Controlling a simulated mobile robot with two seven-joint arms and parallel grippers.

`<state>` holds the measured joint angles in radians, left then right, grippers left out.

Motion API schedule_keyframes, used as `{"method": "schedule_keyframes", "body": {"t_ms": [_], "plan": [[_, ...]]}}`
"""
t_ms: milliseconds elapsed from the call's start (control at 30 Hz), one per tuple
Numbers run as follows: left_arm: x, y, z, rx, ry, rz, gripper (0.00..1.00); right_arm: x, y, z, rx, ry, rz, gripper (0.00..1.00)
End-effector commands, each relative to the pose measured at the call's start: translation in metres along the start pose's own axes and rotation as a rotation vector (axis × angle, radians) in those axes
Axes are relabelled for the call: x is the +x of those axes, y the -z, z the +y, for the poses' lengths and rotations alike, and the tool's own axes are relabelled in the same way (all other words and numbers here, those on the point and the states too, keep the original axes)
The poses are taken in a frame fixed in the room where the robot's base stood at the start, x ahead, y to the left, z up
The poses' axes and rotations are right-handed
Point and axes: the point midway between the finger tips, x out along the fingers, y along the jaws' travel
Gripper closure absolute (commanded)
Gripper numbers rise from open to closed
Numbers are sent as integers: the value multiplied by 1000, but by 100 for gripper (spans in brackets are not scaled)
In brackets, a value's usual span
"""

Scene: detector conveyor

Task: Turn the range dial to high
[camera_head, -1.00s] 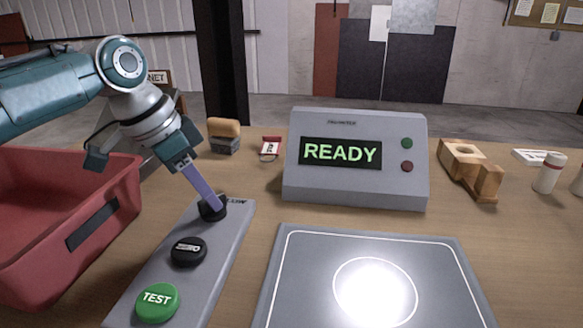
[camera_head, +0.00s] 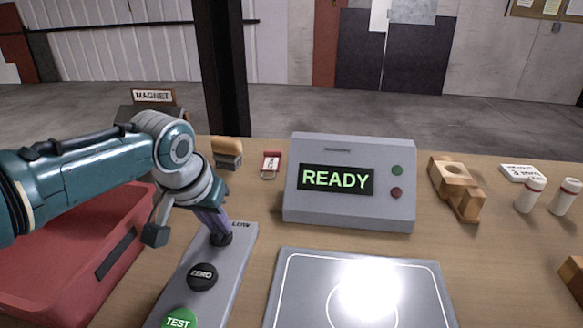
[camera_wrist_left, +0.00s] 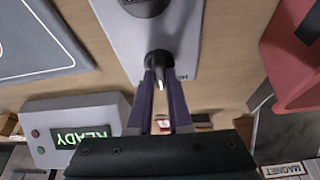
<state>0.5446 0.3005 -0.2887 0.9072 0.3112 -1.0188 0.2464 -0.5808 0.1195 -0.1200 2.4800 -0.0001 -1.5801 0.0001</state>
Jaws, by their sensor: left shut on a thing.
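The range dial (camera_head: 221,240) is a small black knob at the far end of the grey control panel (camera_head: 240,262). A partly covered label beside it seems to read LOW. My left gripper (camera_head: 214,222) comes down onto the dial and is shut on it. In the left wrist view, its two purple fingers (camera_wrist_left: 162,82) are on either side of the dial (camera_wrist_left: 158,58), whose pale pointer lies between them. The dial's exact setting is hard to read. My right gripper is in neither view.
A black ZERO button (camera_head: 202,277) and a green TEST button (camera_head: 179,319) sit nearer on the panel. A red bin (camera_head: 75,262) is left. The display box (camera_head: 348,215) reads READY. A grey plate (camera_head: 290,300) lies right of the panel. Wooden blocks (camera_head: 455,190) and white bottles stand farther right.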

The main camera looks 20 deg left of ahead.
Motion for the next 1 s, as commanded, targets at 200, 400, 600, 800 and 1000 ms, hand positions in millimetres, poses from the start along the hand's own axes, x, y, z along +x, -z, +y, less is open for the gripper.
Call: {"method": "schedule_keyframes", "body": {"t_ms": [200, 400, 600, 800, 1000], "plan": [[-1, 1, 4, -189, 74, -1, 100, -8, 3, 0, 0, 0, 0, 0], [1, 1, 5, -364, 147, 0, 100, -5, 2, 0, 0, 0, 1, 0], [2, 1, 5, -526, 213, 1, 100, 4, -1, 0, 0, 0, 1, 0], [3, 2, 6, -654, 267, 1, 100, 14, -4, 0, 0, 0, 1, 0], [2, 2, 5, -740, 303, 1, 100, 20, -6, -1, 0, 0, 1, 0]]}}
